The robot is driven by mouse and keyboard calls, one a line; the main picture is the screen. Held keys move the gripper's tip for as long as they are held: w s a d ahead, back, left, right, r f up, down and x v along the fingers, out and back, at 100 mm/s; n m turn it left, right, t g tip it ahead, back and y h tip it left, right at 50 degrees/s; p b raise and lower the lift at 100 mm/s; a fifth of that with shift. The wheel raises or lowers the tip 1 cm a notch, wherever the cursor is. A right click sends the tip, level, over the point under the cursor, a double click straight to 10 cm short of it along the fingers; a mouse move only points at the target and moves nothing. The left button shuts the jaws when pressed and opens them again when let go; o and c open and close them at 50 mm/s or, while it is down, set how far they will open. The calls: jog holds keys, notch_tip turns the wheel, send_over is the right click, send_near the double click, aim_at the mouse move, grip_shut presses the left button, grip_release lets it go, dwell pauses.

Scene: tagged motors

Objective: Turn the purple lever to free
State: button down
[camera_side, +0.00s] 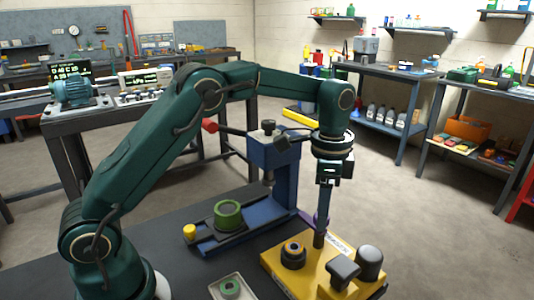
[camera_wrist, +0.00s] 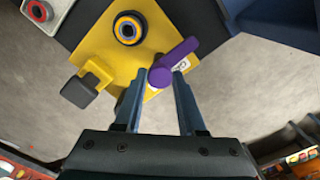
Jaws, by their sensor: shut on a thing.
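The purple lever (camera_wrist: 178,60) sits on a yellow base plate (camera_wrist: 100,45) in the wrist view. It slants from a round end between my fingertips up and right to its other end. A white label with dark lettering (camera_wrist: 183,66) lies partly under it. My gripper (camera_wrist: 160,78) is shut on the lever's round end, one finger on each side. In the side view my gripper (camera_side: 319,240) points down at the back of the yellow plate (camera_side: 280,272). There it hides most of the lever (camera_side: 327,222). The label's wording is too small to read.
On the plate stand a dark round part with an orange ring (camera_side: 293,254) and a dark block-shaped knob (camera_side: 343,272). A dark cylinder (camera_side: 369,262) is beside them. A blue press (camera_side: 283,175) stands behind. A tray (camera_side: 246,294) with a green ring lies left.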

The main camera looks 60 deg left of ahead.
jog(key=c, duration=0.5)
grip_release()
jog(key=shift+r, duration=2.6)
